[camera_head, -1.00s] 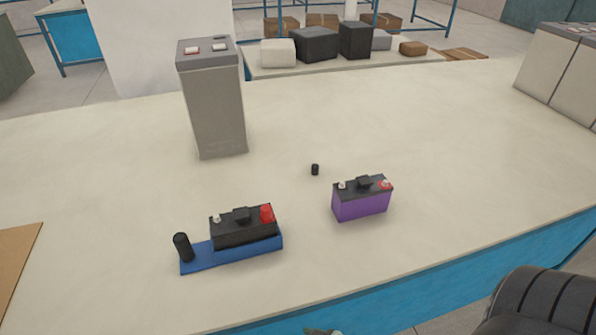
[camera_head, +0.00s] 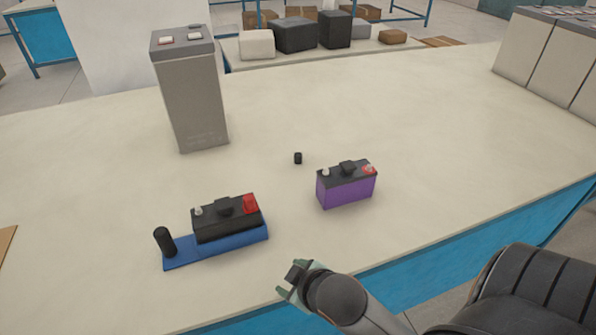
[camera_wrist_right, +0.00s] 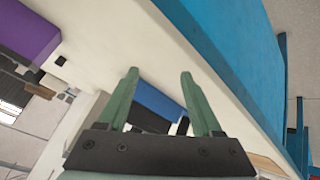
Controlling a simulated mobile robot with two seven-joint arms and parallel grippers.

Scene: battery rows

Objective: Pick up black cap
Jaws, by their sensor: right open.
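A small black cap (camera_head: 298,158) stands on the cream table, behind and left of the purple battery; in the right wrist view a small dark piece (camera_wrist_right: 61,61) beside the purple block may be it. My right gripper (camera_head: 288,283) is at the table's front edge in the head view, well in front of the cap and apart from it. In the right wrist view its two green fingers (camera_wrist_right: 158,95) are spread with nothing between them touching. My left gripper is not in view.
A purple battery (camera_head: 346,190) stands right of the cap. A black battery (camera_head: 228,221) with a red cap sits on a blue base (camera_head: 190,258) with a black cylinder (camera_head: 165,241). A tall grey unit (camera_head: 193,100) stands behind left. The table between is clear.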

